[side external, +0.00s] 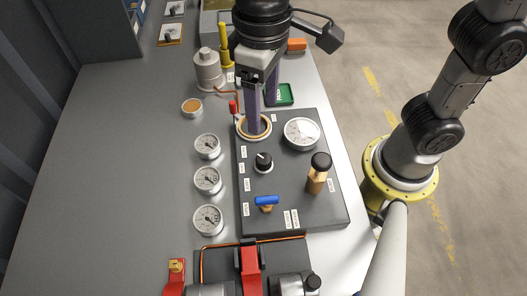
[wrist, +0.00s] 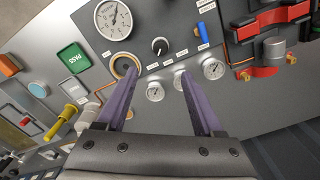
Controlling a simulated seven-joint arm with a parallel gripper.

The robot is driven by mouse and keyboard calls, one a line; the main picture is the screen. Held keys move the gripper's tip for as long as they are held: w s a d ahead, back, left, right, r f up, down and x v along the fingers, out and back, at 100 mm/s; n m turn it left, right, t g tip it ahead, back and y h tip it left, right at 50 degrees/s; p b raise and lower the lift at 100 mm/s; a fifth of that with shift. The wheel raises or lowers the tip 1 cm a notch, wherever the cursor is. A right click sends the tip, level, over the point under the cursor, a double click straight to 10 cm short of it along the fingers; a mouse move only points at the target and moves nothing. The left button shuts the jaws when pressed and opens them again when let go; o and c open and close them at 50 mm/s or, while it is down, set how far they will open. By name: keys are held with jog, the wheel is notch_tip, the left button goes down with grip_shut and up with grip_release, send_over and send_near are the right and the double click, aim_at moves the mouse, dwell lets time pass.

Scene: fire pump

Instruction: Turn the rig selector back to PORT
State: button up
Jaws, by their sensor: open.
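A black round knob with a white pointer mark (side external: 264,163), which looks like the rig selector, sits on the dark sloping panel (side external: 292,204). In the side view its mark lies toward the upper left. The knob also shows clear in the wrist view (wrist: 159,46), with small white labels too small to read around it. My gripper (side external: 262,118) is open and empty, fingers pointing down, over the panel's far end by a copper-coloured ring (side external: 264,132). It is apart from the knob. In the wrist view my gripper's fingers (wrist: 160,75) stand apart, with the knob beyond and between them.
A small red lever (side external: 233,106) stands by the ring. Three gauges (side external: 208,181) line the panel's left. The bench left of them is clear.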

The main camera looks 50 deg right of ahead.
aim_at(264, 159)
notch_tip(264, 159, down, 14)
jog(key=shift+s+r, duration=0.1)
dwell(0.5)
grip_shut()
